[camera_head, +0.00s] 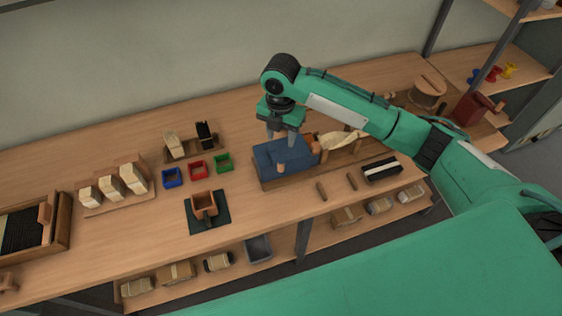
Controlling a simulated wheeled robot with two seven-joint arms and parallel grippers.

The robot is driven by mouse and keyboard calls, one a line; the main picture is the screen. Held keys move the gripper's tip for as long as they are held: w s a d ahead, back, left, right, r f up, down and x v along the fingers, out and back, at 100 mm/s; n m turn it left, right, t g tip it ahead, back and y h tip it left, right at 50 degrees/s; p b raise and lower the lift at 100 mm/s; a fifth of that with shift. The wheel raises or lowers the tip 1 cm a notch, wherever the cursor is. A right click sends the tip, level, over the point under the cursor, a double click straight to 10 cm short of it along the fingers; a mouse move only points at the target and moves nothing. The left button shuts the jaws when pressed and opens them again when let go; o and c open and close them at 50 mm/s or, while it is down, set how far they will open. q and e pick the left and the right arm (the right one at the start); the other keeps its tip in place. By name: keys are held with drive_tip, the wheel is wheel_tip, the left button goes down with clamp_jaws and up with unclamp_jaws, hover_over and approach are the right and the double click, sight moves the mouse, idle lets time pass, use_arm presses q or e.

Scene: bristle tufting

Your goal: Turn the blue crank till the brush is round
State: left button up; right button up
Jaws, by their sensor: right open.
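A blue block-shaped piece (266,162) stands on a wooden base near the middle of the bench, with a short wooden peg (281,169) upright at its front. I cannot tell whether this is the crank. My right gripper (283,135) points down just above and behind the peg. Its fingers are apart and I see nothing between them. I cannot tell whether they touch the blue piece. A cream, tapered piece (340,139) lies to the right of the blue piece, partly behind my right arm; I cannot tell whether it is the brush. My left gripper is not in view.
Small blue (172,178), red (198,170) and green (222,162) bins stand left of the blue piece. A brown holder (204,203) sits on a dark mat. A black-and-white brush-like block (382,169) lies front right. A red box (473,107) stands at the right end.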

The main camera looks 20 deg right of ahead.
sight(281, 160)
wheel_tip(281, 160, down, 12)
drive_tip(key=p, duration=0.4)
drive_tip(key=shift+f, duration=0.85)
clamp_jaws()
